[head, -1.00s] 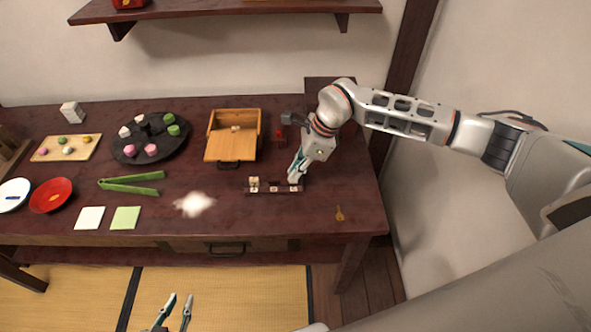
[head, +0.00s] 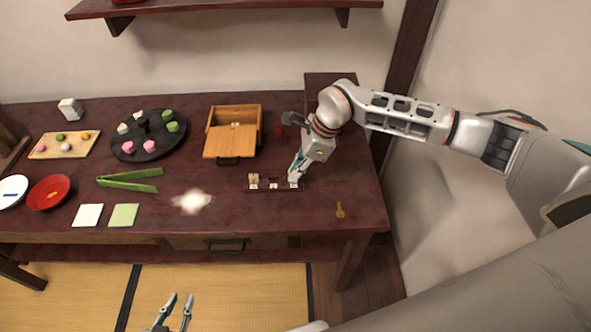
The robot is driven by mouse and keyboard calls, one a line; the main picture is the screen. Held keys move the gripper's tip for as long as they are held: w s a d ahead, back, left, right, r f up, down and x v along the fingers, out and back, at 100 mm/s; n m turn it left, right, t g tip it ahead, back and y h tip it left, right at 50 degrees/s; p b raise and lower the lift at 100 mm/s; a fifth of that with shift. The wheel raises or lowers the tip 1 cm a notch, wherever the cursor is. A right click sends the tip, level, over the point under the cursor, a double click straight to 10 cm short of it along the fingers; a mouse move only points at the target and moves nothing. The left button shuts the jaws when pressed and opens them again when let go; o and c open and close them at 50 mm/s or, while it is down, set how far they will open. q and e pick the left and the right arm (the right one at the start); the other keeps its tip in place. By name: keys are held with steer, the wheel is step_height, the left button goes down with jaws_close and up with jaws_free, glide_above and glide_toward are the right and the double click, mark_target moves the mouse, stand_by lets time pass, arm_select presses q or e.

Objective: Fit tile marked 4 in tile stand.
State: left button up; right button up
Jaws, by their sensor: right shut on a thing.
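The tile stand (head: 263,188) is a low dark bar with pale marks along its front, on the right part of the table. A small pale tile (head: 254,179) stands at its left end. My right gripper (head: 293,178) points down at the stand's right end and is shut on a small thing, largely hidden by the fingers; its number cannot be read. My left gripper (head: 176,308) is open and empty at the bottom edge, in front of the table and over the tatami.
An open wooden box (head: 230,148) with small pale pieces stands behind the stand. A brass key (head: 340,210) lies to the right. Green tongs (head: 128,180), a black tray (head: 135,152) of sweets and a red plate (head: 49,192) are to the left.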

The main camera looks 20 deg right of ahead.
steer(key=shift+f, duration=0.15)
steer(key=o, duration=0.7)
steer(key=shift+o, duration=0.2)
steer(key=shift+d+r, duration=0.2)
steer(key=shift+r, duration=0.3)
steer(key=v, duration=1.1)
steer(key=shift+s, duration=0.15)
